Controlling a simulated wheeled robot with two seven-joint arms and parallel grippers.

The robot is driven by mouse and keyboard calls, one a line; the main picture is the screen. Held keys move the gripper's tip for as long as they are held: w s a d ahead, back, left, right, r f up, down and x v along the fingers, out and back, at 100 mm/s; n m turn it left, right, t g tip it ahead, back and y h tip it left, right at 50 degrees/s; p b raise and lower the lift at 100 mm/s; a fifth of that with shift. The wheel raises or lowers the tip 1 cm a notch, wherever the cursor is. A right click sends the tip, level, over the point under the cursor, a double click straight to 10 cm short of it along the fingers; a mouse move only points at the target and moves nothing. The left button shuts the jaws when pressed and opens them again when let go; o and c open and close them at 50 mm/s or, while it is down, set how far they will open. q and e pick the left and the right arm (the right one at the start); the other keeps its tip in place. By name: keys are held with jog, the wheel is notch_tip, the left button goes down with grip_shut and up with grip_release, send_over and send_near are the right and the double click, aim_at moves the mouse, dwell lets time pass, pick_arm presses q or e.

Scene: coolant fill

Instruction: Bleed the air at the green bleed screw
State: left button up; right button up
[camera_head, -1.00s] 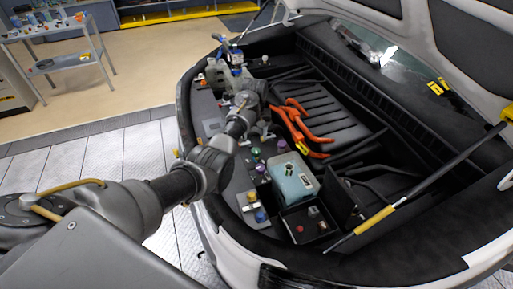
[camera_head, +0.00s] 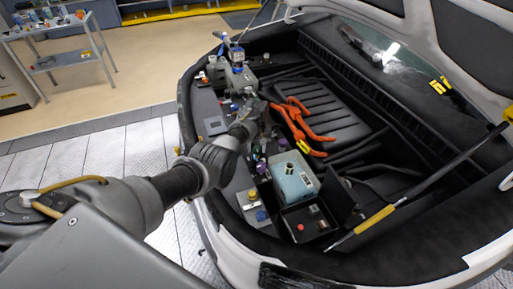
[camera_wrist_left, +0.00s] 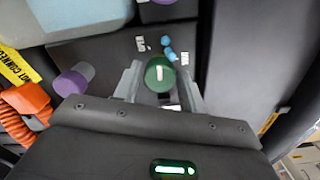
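The green bleed screw (camera_wrist_left: 157,76) shows as a round dark green knob with a white mark, in the middle of the left wrist view. My left gripper (camera_wrist_left: 162,72) has one finger on each side of the knob. Small gaps seem to show between fingers and knob, so it looks open around it. In the head view my left arm reaches into the car's front compartment, and the wrist hides the knob there. My right gripper is not in view.
Purple caps (camera_wrist_left: 74,80) and small light blue parts (camera_wrist_left: 168,50) are close to the knob. Orange cables (camera_head: 300,122), a pale blue tank (camera_head: 293,178) and a black open box (camera_head: 306,222) are nearby. A prop rod (camera_head: 405,200) stands at the right.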

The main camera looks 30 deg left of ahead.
pick_arm(q)
jog(key=c, duration=0.6)
jog(key=shift+m, duration=0.4)
jog(key=m+p, duration=0.1)
jog(key=m, duration=0.1)
jog(key=shift+m, duration=0.4)
jog(key=m, duration=0.3)
jog(key=shift+m, duration=0.4)
jog(key=m, duration=0.5)
jog(key=shift+a, duration=0.1)
jog(key=shift+m+b, duration=0.45)
jog(key=shift+m, duration=1.75)
